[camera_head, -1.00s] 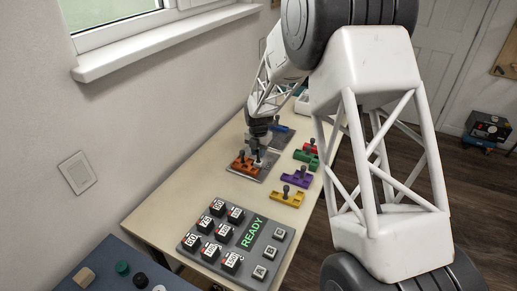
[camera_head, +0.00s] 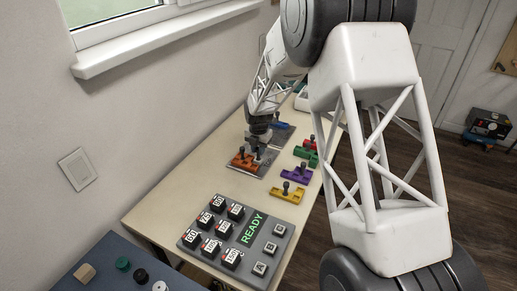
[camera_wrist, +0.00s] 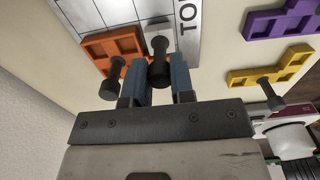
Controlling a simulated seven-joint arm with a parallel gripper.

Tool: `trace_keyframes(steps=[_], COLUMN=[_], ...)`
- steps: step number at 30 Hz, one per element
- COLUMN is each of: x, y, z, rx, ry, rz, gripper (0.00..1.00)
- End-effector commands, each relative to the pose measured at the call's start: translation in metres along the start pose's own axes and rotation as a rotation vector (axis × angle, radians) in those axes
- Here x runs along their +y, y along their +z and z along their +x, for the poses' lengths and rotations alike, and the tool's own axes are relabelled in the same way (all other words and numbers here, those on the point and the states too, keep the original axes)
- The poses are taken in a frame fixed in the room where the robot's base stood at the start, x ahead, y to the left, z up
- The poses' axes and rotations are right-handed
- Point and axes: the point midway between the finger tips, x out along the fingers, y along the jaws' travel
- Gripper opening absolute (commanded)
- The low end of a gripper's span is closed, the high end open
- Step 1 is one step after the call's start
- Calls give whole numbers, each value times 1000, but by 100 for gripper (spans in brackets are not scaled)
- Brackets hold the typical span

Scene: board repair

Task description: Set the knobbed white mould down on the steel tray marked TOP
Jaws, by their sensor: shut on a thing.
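My gripper (camera_wrist: 160,66) is shut on the dark knob of the white mould (camera_wrist: 157,31) in the wrist view. The white mould is at the steel tray (camera_wrist: 185,48), whose printed lettering "TO" shows at the right edge, the rest cut off. I cannot tell whether the mould touches the tray. An orange mould (camera_wrist: 112,45) with its own dark knob lies on the tray just left of it. In the head view, my gripper (camera_head: 259,142) is over the near tray (camera_head: 247,173), beside the orange mould (camera_head: 242,160); the white mould is mostly hidden there.
A second tray (camera_head: 277,139) with a blue mould (camera_head: 281,126) lies behind. Purple (camera_head: 296,174), yellow (camera_head: 287,196), green (camera_head: 302,153) and red (camera_head: 309,144) moulds stand to the right. A key panel (camera_head: 236,238) reading READY is in front.

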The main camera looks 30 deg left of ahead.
Motion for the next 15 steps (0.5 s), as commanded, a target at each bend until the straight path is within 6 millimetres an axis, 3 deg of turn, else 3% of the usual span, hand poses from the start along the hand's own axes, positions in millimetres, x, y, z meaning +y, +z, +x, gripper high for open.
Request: trace_keyframes(steps=[15], x=[0], y=[0], z=[5], rx=[0], ry=[0], rz=[0], gripper=[0])
